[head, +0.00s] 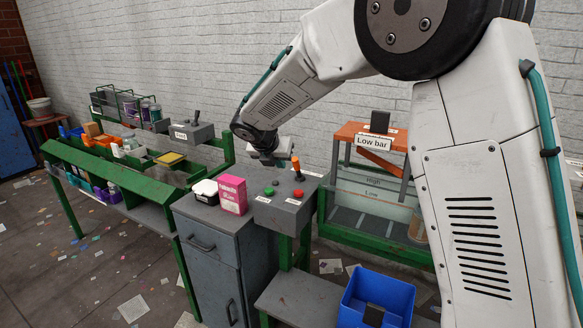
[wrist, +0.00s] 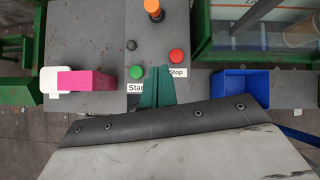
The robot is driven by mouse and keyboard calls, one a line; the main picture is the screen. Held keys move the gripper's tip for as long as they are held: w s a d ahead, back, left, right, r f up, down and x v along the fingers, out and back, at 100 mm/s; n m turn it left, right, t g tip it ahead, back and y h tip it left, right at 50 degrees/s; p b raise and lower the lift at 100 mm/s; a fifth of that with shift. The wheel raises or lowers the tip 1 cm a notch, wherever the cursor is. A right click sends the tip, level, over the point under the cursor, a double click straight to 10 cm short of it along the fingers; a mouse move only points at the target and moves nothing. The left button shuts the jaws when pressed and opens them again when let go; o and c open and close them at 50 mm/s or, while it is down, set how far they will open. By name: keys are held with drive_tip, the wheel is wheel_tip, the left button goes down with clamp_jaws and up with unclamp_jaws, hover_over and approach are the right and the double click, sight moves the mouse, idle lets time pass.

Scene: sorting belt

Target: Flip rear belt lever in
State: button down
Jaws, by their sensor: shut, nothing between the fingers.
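A grey control box (head: 284,205) carries a green button (head: 269,190), a red button (head: 298,194) and an upright orange-topped stalk (head: 296,165). In the wrist view, the stalk's orange top (wrist: 153,8) is at the upper edge, beyond the green button (wrist: 137,72) and red button (wrist: 177,56). A second grey box (head: 193,134) farther back left bears a dark lever (head: 197,116) and a small label. I cannot tell which one is the rear belt lever. My gripper (wrist: 157,88) has its teal fingers together, empty, over the front of the control box. In the head view my arm's end partly hides them.
A pink box (head: 232,194) and a white tub (head: 205,191) stand left of the control box. A blue bin (head: 378,295) sits low at right. A "Low bar" sign (head: 373,142) stands behind. The green-framed belt (head: 125,178) runs left.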

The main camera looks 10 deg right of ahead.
sight(297, 169)
drive_tip(key=shift+d+f, duration=0.1)
drive_tip(key=x, duration=0.9)
drive_tip(key=w, duration=0.1)
drive_tip(key=d, duration=0.1)
drive_tip(key=w, duration=0.1)
drive_tip(key=shift+w+d+r, duration=0.3)
drive_tip(key=shift+w, duration=0.05)
drive_tip(key=shift+w+d+r, duration=0.2)
drive_tip(key=shift+w+r, duration=0.05)
drive_tip(key=shift+w, duration=0.15)
drive_tip(key=shift+w, duration=0.1)
